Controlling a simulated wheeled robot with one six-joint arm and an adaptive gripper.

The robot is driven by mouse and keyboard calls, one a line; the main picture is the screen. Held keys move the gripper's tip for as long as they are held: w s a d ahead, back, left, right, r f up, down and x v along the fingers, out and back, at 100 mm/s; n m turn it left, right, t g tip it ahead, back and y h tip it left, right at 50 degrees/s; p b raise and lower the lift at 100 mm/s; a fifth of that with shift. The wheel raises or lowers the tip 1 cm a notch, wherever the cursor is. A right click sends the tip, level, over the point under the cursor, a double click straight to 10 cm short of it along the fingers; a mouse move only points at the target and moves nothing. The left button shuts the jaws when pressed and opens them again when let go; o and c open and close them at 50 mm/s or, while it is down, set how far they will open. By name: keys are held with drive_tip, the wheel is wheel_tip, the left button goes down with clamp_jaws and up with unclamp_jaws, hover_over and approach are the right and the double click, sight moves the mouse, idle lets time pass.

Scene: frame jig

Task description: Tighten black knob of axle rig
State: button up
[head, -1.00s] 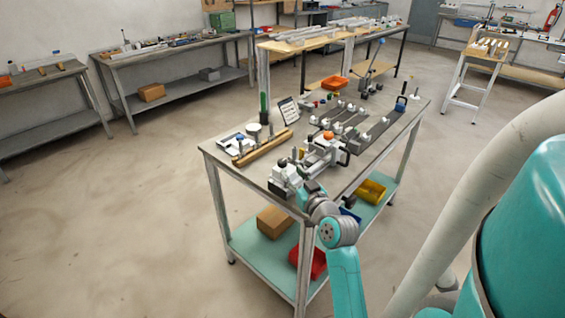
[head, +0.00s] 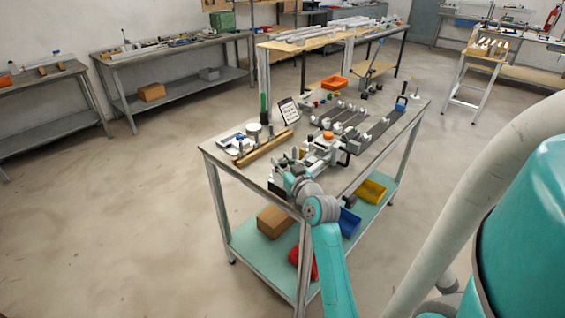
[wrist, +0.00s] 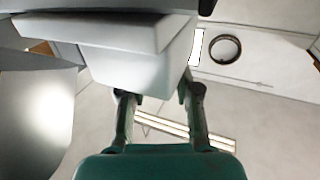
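A light grey rig with an orange part on top (head: 328,135) stands near the front of the grey workbench (head: 228,156); I cannot tell for sure that it is the axle rig. A small black part (head: 344,160) shows at its right side, too small to identify as the black knob. My gripper (wrist: 158,95) is at the bench's front edge in the head view, partly hidden by my wrist. In the wrist view its two dark fingers stand apart. A pale grey block (wrist: 135,68) fills the space at and beyond the fingertips; contact is unclear. No black knob is recognisable there.
A wooden bar (head: 262,148), a tablet-like panel (head: 289,111) and rows of small fixtures occupy the bench. An orange tray (head: 334,82) sits at its far end. Blue (head: 348,222) and yellow (head: 371,191) bins are on the lower shelf. Open floor lies left.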

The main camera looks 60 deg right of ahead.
clamp_jaws()
drive_tip(key=shift+a+m+g+h, duration=0.1)
drive_tip(key=shift+m+g+h, duration=0.5)
drive_tip(key=shift+h, duration=0.1)
drive_tip(key=shift+w+m+g+h, duration=0.1)
drive_tip(key=shift+m+g+h, duration=1.4)
drive_tip(key=shift+g, duration=0.3)
drive_tip(key=m+g+h, duration=0.1)
drive_tip(key=m+g, duration=0.2)
drive_tip(key=g, duration=0.1)
drive_tip(key=m+g+h, duration=0.2)
drive_tip(key=m+g, duration=0.1)
drive_tip(key=g, duration=0.2)
drive_tip(key=m+g, duration=0.2)
drive_tip(key=g, duration=0.2)
drive_tip(key=m+g+y, duration=0.1)
drive_tip(key=m+g, duration=0.2)
drive_tip(key=g, duration=0.1)
drive_tip(key=shift+m+y, duration=0.3)
drive_tip(key=m+g+y, duration=0.3)
drive_tip(key=g, duration=0.2)
drive_tip(key=shift+m, duration=0.3)
drive_tip(key=shift+m+g+y, duration=0.3)
drive_tip(key=shift+g+y, duration=0.1)
drive_tip(key=shift+s+f+m+g+y, duration=0.2)
drive_tip(key=shift+m+g+y, duration=0.2)
drive_tip(key=shift+y, duration=0.1)
